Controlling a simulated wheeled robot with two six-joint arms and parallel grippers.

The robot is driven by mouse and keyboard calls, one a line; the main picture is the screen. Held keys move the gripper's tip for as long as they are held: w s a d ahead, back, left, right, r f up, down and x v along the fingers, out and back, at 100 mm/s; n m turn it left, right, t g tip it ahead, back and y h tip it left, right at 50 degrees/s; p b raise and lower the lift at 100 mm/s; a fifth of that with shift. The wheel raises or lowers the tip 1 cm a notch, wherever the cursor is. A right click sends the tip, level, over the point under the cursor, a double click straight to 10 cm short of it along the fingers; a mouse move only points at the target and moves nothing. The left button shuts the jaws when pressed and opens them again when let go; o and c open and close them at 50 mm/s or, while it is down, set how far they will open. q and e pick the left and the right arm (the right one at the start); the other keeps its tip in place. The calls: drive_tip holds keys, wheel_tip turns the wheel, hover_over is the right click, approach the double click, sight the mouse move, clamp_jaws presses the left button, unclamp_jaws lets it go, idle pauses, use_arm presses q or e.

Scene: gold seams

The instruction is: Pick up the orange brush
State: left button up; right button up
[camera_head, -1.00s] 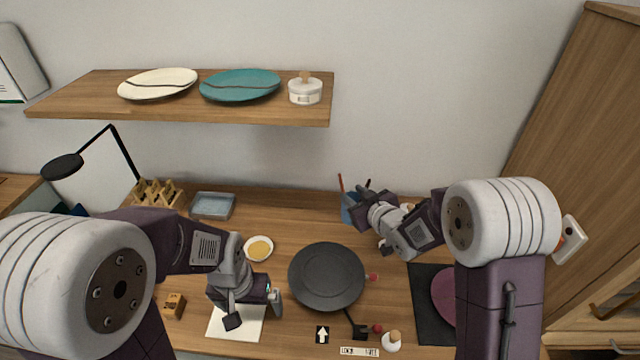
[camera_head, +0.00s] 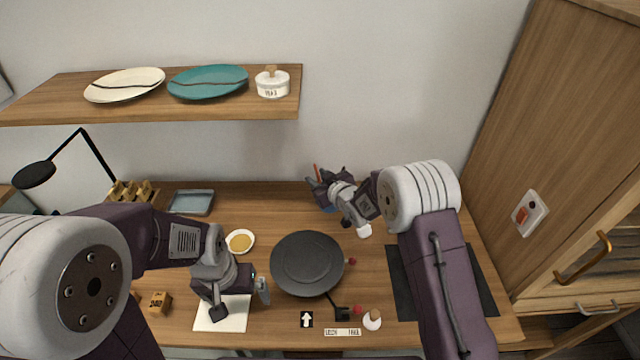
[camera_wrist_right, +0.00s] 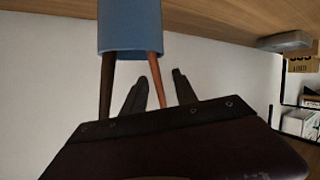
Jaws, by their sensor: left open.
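The orange brush (camera_head: 317,172) stands in a blue cup (camera_head: 328,209) at the back of the desk. In the right wrist view, the orange brush's handle (camera_wrist_right: 155,78) comes out of the blue cup (camera_wrist_right: 130,25), with a darker brush handle (camera_wrist_right: 106,85) beside it. My right gripper (camera_wrist_right: 160,84) is open, and the orange handle appears between its two fingers; I cannot tell whether they touch it. The right gripper (camera_head: 330,178) partly hides the cup in the head view. My left gripper (camera_head: 262,290) is open and empty over the desk's front left, beside white paper (camera_head: 235,315).
A dark pan-like plate (camera_head: 306,263) lies mid-desk. A small dish (camera_head: 240,241), a grey tray (camera_head: 191,202) and a lamp (camera_head: 36,174) are to the left. A shelf (camera_head: 200,106) with plates hangs above. A wooden cabinet (camera_head: 570,120) stands right.

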drive_tip(key=shift+s+d+r, duration=0.1)
drive_tip(key=shift+s+d, duration=0.1)
drive_tip(key=shift+s, duration=0.05)
clamp_jaws()
wheel_tip(320, 180, up, 10)
drive_tip(key=shift+r, duration=0.1)
